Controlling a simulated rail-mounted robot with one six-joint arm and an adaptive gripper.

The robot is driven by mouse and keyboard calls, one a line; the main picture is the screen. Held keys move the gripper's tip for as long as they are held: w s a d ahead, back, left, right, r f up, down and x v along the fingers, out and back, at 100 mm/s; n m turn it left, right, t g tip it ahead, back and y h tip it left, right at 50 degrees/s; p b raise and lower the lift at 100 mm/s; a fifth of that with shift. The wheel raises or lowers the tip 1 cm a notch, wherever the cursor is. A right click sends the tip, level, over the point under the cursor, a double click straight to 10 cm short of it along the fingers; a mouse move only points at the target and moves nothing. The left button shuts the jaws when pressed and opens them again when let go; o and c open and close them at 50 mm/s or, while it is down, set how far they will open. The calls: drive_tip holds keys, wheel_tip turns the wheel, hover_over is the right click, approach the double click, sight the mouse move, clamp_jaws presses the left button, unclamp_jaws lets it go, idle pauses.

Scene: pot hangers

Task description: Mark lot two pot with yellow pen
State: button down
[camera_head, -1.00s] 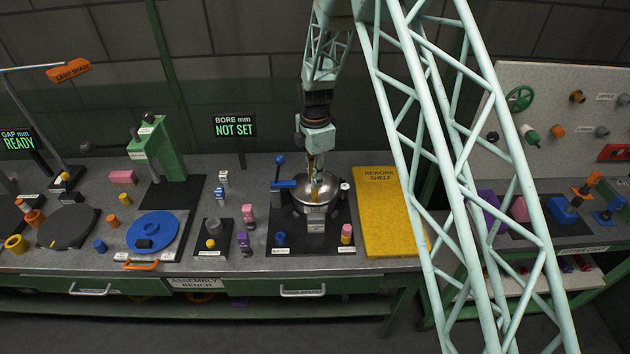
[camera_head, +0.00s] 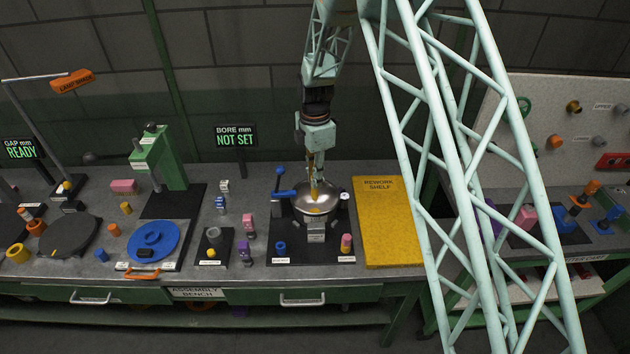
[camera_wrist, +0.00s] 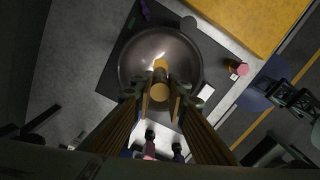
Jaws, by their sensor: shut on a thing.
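The pot is a shiny metal bowl (camera_head: 335,203) in a fixture on a dark plate (camera_head: 285,222) on the bench. In the wrist view the bowl (camera_wrist: 190,62) lies below my fingers. My gripper (camera_head: 313,170) points down over the bowl and is shut on the yellow pen (camera_head: 314,188). In the wrist view the pen (camera_wrist: 159,92) stands between the fingertips (camera_wrist: 158,98). A yellow-orange patch lies past it toward the bowl; I cannot tell if it is the pen's tip, a mark or a reflection. Whether the pen touches the bowl is unclear.
A blue-handled lever (camera_head: 283,192) stands left of the bowl. A pink-topped peg (camera_head: 346,242) and a blue peg (camera_head: 281,247) stand in front. The yellow rework shelf (camera_head: 390,225) is on the right. A display (camera_head: 235,137) behind reads "BORE mm NOT SET".

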drive_tip(key=shift+r+p, duration=1.4)
drive_tip(key=shift+r, duration=3.25)
drive_tip(key=shift+d, duration=0.1)
drive_tip(key=s+d+f+m+b, duration=0.2)
drive_tip(key=d+f+m+b, duration=0.1)
drive_tip(key=d+m+b, duration=0.2)
drive_tip(key=s+d+f+m+b, duration=0.3)
drive_tip(key=d+m+b, duration=0.3)
drive_tip(key=d+m, duration=0.4)
drive_tip(key=s+d+f+m+b, duration=0.2)
drive_tip(key=d+m+b, duration=0.3)
drive_tip(key=d+m, duration=0.3)
drive_tip(key=shift+s+f+b, duration=0.35)
drive_tip(key=shift+s+f, duration=0.05)
drive_tip(key=shift+f, duration=0.05)
